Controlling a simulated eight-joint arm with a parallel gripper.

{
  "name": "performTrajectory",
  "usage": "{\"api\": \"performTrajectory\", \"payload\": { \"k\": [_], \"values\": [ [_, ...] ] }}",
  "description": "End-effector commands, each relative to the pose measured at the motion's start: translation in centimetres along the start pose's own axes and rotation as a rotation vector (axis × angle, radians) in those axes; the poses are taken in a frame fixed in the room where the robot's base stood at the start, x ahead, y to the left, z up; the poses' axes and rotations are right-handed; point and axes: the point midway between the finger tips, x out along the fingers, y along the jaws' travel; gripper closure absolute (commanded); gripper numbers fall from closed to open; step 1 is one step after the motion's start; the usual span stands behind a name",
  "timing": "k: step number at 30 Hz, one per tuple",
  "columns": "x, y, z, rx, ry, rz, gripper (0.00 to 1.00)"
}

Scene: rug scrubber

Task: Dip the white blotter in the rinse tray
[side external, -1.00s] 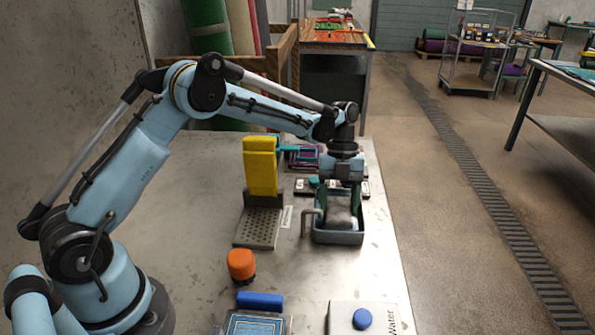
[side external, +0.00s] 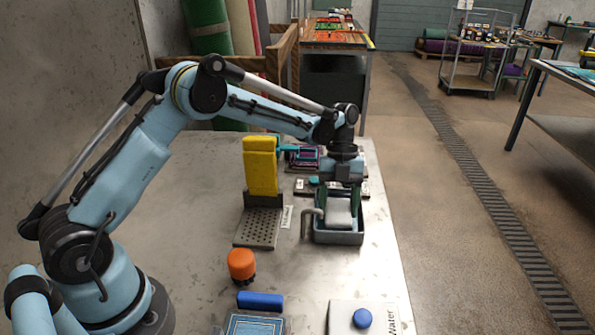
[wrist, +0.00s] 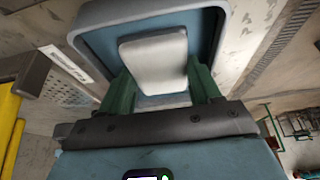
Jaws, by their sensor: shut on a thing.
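The white blotter (side external: 338,211) is a pale, rounded pad between the green fingers of my gripper (side external: 340,198). My gripper is shut on it and points down over the rinse tray. The rinse tray (side external: 338,239) is a dark grey-blue open box near the right edge of the table. The blotter's lower end is at the tray's opening; I cannot tell how deep it sits or whether it touches water. In the wrist view the blotter (wrist: 155,60) shows between the fingers (wrist: 160,88), with the tray rim (wrist: 84,40) around it.
A yellow pad on an upright holder (side external: 261,166) and a perforated plate (side external: 257,230) stand left of the tray. An orange knob (side external: 241,264), a blue bar (side external: 260,301) and a white box with a blue button (side external: 362,318) are nearer the camera. The table's left part is clear.

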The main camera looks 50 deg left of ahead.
Motion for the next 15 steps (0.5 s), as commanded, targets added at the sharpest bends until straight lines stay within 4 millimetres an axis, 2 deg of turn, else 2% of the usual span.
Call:
{"api": "performTrajectory", "payload": {
  "k": [15],
  "values": [
    [0.66, 0.00, 0.27, 0.000, 0.000, 0.000, 0.64]
  ]
}}
